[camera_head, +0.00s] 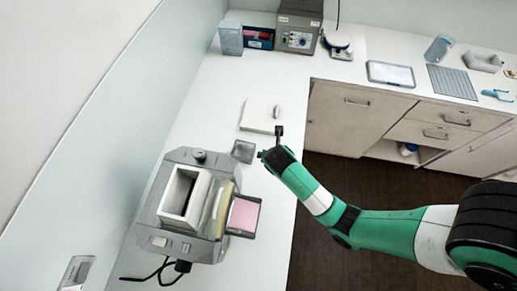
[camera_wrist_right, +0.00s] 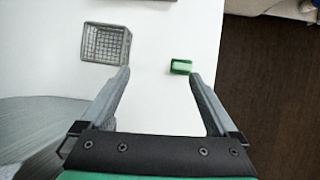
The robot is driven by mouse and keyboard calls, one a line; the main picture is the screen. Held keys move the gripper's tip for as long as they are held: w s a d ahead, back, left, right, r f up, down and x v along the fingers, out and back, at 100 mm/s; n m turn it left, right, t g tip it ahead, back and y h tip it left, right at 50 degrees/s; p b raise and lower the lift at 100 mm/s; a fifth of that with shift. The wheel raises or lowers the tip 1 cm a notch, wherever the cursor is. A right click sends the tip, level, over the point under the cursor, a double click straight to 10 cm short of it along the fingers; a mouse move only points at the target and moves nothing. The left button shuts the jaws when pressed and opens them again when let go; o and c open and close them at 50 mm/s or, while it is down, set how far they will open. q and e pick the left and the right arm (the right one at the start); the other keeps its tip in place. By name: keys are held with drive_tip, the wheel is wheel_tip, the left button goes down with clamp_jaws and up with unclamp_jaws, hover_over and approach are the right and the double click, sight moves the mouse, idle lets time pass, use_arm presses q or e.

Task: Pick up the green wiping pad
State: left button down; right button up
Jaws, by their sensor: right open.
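The green wiping pad (camera_wrist_right: 181,66) lies on the white counter in the right wrist view, a small green block. It shows between the finger lines of my right gripper (camera_wrist_right: 160,74), just beyond the fingertips and nearer the right finger. The right gripper is open with nothing between its fingers. In the head view my right gripper (camera_head: 264,154) is over the counter, beside a small grey basket (camera_head: 242,151). I cannot make out the pad in that view. My left gripper is not in view.
The grey mesh basket (camera_wrist_right: 105,43) stands left of the pad. A grey mill machine (camera_head: 185,208) with a pink-filled tray (camera_head: 243,215) stands nearby. A white board (camera_head: 259,115) lies farther back. The counter edge drops to dark floor on the right.

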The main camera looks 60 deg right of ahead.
drive_tip(key=shift+g, duration=0.5)
drive_tip(key=s+d+f, duration=0.1)
drive_tip(key=f, duration=0.1)
drive_tip(key=s+f, duration=0.1)
drive_tip(key=f, duration=0.1)
drive_tip(key=s+d+f, duration=0.1)
drive_tip(key=f, duration=0.2)
drive_tip(key=shift+s+d+b, duration=0.3)
drive_tip(key=shift+s+b, duration=0.05)
drive_tip(key=shift+b, duration=0.05)
drive_tip(key=shift+w+d+f, duration=0.1)
drive_tip(key=shift+d+f, duration=0.05)
drive_tip(key=shift+f, duration=0.1)
drive_tip(key=x, duration=0.1)
drive_tip(key=b+x, duration=0.1)
drive_tip(key=x, duration=0.2)
drive_tip(key=shift+w+a+f+b, duration=0.2)
drive_tip(key=shift+f+b, duration=0.1)
drive_tip(key=shift+b, duration=0.05)
drive_tip(key=shift+d+f, duration=0.15)
drive_tip(key=shift+f, duration=0.2)
drive_tip(key=c, duration=1.4)
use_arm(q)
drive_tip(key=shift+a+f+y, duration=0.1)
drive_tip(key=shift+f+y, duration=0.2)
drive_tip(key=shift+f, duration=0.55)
use_arm(e)
drive_tip(key=shift+r, duration=0.15)
